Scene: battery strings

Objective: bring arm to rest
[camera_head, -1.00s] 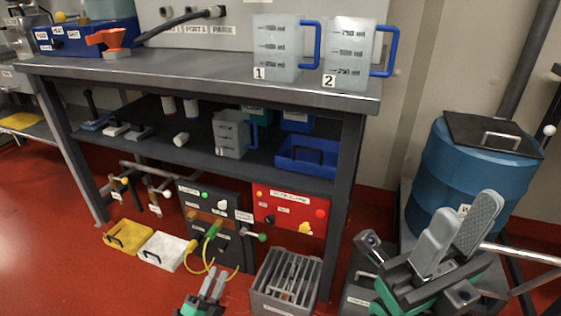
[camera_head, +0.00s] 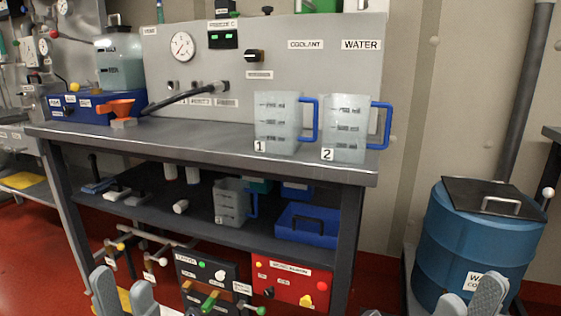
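My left gripper (camera_head: 123,292) is at the bottom left of the head view, its two grey fingers apart with nothing between them. It shows in front of the low equipment under the bench, and its base is cut off by the frame. My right gripper (camera_head: 469,298) is at the bottom right, in front of the blue drum (camera_head: 468,240). Its grey fingers stand apart and empty, and the rest of it is out of frame.
A red panel box (camera_head: 290,283) stands below. Red floor shows at left.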

